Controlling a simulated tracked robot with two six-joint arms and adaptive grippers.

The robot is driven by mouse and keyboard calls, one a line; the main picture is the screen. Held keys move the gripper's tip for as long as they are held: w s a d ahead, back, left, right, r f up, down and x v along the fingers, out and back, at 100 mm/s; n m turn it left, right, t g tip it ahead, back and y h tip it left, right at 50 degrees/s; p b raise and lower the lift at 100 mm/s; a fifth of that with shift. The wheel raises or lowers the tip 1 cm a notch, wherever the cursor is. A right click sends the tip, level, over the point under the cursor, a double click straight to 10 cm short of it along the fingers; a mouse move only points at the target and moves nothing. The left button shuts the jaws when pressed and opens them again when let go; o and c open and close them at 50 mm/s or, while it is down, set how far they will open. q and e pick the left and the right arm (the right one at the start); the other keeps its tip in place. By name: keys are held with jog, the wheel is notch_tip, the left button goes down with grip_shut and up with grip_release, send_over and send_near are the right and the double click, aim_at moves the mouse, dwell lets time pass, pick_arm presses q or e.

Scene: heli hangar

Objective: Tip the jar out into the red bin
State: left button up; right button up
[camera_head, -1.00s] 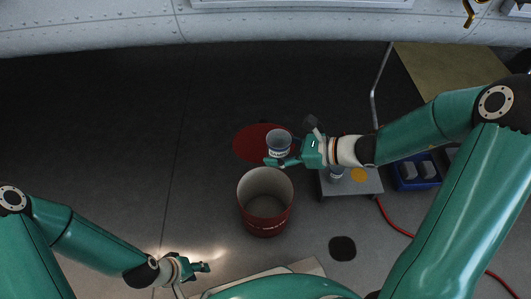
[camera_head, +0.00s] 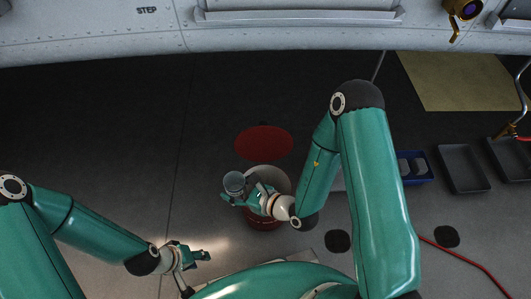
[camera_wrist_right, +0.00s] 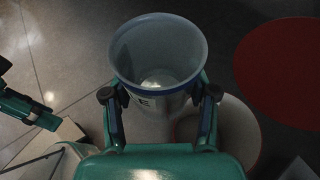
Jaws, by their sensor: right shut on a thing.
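The jar (camera_head: 234,183) is a pale grey-blue open vessel with a printed band. My right gripper (camera_head: 240,197) is shut on it and holds it roughly upright, mouth up, at the left rim of the red bin (camera_head: 263,223). In the right wrist view the jar (camera_wrist_right: 158,60) sits between the two fingers (camera_wrist_right: 158,112). Its inside shows a bright patch at the bottom; I cannot tell what it holds. The bin, pale inside, shows at the right there (camera_wrist_right: 238,130). My right gripper and wrist hide much of the bin's mouth. My left gripper (camera_head: 200,255) is low left, away from the bin.
A flat dark red disc (camera_head: 264,142) lies on the floor behind the bin. A blue tray (camera_head: 420,181) with grey blocks and dark grey trays (camera_head: 463,188) are at the right. A red cable (camera_head: 468,263) runs lower right. The floor at the left is open.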

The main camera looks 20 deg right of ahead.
aim_at(239, 175)
jog(key=shift+s+a+f, duration=0.15)
jog(key=shift+s+f, duration=0.35)
jog(key=shift+f, duration=0.1)
jog(key=shift+r, duration=0.1)
jog(key=shift+w+d+r+m+y, duration=0.3)
jog(key=shift+d+r+m+y, duration=0.15)
jog(key=shift+m, duration=0.35)
jog(key=shift+w+d+r+m+y, duration=0.3)
jog(key=shift+d+m, duration=0.25)
jog(key=shift+m, duration=0.25)
jog(key=r+m+y, duration=0.1)
jog(key=d+r+m+y, duration=0.1)
jog(key=m, duration=0.1)
jog(key=w+r+m+g+y, duration=0.1)
jog(key=m, duration=0.1)
jog(key=shift+d, duration=0.25)
jog(key=shift+r+m+y, duration=0.65)
jog(key=shift+r+m, duration=0.05)
jog(key=shift+m, duration=0.3)
jog(key=shift+r+m, duration=0.15)
jog(key=shift+m, duration=0.15)
jog(key=shift+w+d+b, duration=0.1)
jog(key=shift+b, duration=0.2)
